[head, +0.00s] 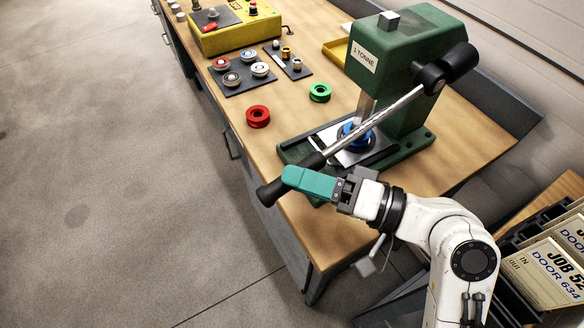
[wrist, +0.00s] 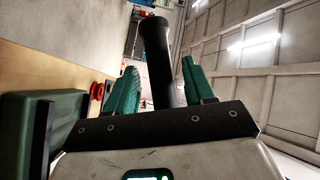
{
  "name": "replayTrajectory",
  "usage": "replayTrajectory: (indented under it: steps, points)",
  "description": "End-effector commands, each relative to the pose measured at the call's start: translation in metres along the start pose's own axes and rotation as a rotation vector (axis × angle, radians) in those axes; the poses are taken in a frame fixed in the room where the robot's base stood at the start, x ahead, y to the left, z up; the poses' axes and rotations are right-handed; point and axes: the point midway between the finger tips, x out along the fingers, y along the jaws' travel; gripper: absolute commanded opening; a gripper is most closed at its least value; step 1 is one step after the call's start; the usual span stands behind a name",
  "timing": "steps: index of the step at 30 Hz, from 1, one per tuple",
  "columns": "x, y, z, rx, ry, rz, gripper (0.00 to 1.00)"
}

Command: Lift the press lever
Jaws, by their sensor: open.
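The green press (head: 405,60), labelled "1 TONNE", stands on the wooden bench. Its lever (head: 390,107) is a silver rod that slopes down from the black pivot to a black grip (head: 271,192) near the bench's front edge. My gripper (head: 291,178) has teal fingers and is open at the grip. In the wrist view the black grip (wrist: 157,50) stands between the two spread fingers, with a gap visible on each side. In the head view the fingers hide part of the grip. A blue round part (head: 352,138) sits under the press ram.
A red ring (head: 258,116) and a green ring (head: 320,92) lie on the bench (head: 292,120). A dark plate (head: 246,78) with several round parts and a yellow box (head: 222,30) are farther back. Racks with signs (head: 555,265) stand at the lower right. The floor at left is clear.

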Motion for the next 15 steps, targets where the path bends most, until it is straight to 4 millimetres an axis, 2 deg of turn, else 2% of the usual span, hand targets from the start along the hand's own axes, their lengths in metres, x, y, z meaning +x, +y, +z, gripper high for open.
replayTrajectory:
  steps: [6,15]
  points:
    - [0.019,0.000,0.000,0.001,0.000,0.000,0.53]
    - [0.021,0.001,0.000,0.000,0.001,0.001,0.53]
